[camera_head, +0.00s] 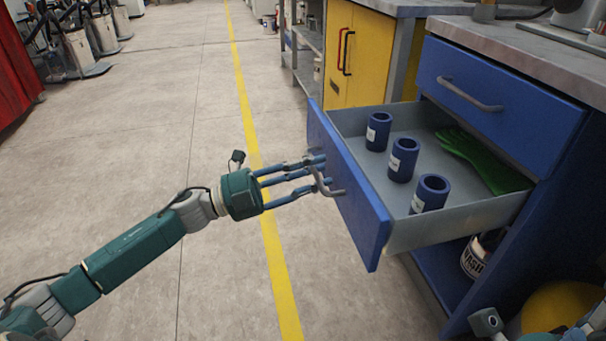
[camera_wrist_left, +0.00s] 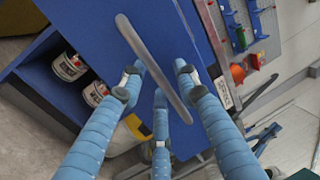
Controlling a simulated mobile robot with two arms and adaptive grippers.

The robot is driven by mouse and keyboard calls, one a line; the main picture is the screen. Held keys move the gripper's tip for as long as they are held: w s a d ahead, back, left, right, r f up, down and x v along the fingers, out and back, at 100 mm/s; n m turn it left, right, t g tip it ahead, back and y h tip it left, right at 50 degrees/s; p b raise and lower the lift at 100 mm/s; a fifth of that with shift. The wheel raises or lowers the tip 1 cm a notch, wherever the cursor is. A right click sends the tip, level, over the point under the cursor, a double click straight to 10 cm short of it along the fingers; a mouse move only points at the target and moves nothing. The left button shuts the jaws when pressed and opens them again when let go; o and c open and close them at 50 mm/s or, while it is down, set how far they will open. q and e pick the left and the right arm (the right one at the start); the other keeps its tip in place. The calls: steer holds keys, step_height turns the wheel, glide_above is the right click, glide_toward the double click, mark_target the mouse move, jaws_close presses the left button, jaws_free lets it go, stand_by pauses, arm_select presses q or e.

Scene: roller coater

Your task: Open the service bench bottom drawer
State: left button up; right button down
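The service bench's bottom drawer (camera_head: 348,186) is pulled well out in the head view, below a shut blue upper drawer (camera_head: 497,100). It has a blue front and a grey tray. Its grey bar handle (camera_head: 331,193) also shows in the left wrist view (camera_wrist_left: 152,62). My left gripper (camera_head: 314,172) is at this handle, fingers pointing at the drawer front. In the left wrist view the handle runs slantwise between the spread fingers (camera_wrist_left: 158,75), with gaps visible on both sides. The fingers look open, and I cannot tell whether any touches it.
The drawer holds several blue cylinders (camera_head: 403,160) and green gloves (camera_head: 482,160). White labelled cans (camera_head: 478,258) stand on the shelf below. A yellow cabinet (camera_head: 368,50) stands beyond the bench. The floor (camera_head: 150,130) left of the drawer is clear, with a yellow line.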

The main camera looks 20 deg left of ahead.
arm_select(q)
steer(key=v, duration=1.2)
steer(key=shift+d, duration=0.1)
